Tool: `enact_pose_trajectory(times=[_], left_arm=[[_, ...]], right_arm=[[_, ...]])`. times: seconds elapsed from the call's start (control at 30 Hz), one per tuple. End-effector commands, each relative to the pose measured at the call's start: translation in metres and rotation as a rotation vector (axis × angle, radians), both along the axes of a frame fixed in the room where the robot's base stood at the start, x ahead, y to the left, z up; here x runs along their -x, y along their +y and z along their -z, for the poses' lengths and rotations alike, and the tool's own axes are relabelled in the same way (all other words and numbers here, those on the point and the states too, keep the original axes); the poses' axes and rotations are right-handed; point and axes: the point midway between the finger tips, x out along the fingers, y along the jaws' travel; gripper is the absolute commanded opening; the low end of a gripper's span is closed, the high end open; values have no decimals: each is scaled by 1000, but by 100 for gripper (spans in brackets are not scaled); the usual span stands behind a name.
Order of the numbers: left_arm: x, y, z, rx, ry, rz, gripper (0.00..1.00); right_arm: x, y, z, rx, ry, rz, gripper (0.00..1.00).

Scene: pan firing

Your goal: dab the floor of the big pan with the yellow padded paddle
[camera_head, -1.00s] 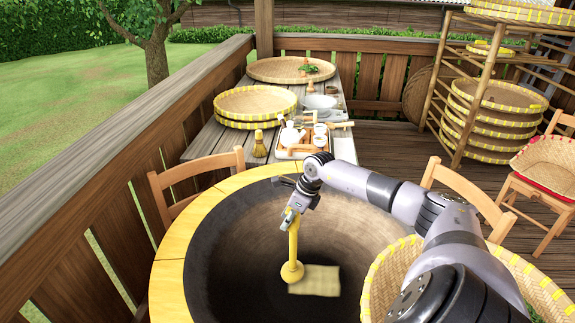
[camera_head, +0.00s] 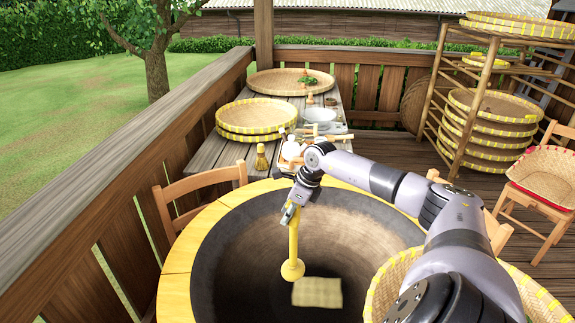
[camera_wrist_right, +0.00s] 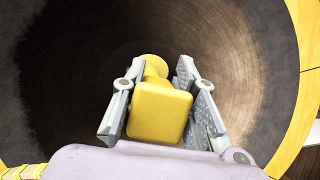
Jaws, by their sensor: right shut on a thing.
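The big pan (camera_head: 215,275) is a dark, deep bowl with a yellow rim, in the lower middle of the head view. My right gripper (camera_head: 291,212) is over it, shut on the yellow padded paddle (camera_head: 293,242). The paddle hangs nearly upright, its round head down inside the pan. A tan square patch (camera_head: 317,292) is on the pan floor, just below and right of the head in the picture. I cannot tell whether the head touches the floor. In the right wrist view the paddle's blocky handle end (camera_wrist_right: 158,110) sits between the fingers. My left gripper is not in view.
A woven basket with a yellow-banded rim (camera_head: 545,301) is close at the pan's right, partly behind my arm. Wooden chairs (camera_head: 205,183) stand around the pan. Behind is a table with trays (camera_head: 258,112) and small ware. A rack of baskets (camera_head: 490,108) stands right.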

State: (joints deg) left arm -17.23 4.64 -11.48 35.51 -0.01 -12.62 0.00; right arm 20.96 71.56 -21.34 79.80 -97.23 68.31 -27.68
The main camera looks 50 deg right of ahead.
Motion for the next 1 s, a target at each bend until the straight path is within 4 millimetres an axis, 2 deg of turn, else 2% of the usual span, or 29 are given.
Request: enact_pose_trajectory(times=[0.27, 1.0], left_arm=[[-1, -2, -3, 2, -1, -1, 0], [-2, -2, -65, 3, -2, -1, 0]], right_arm=[[-1, 0, -5, 1, -3, 1, 0], [-1, 0, -114, 1, -5, 0, 0]])
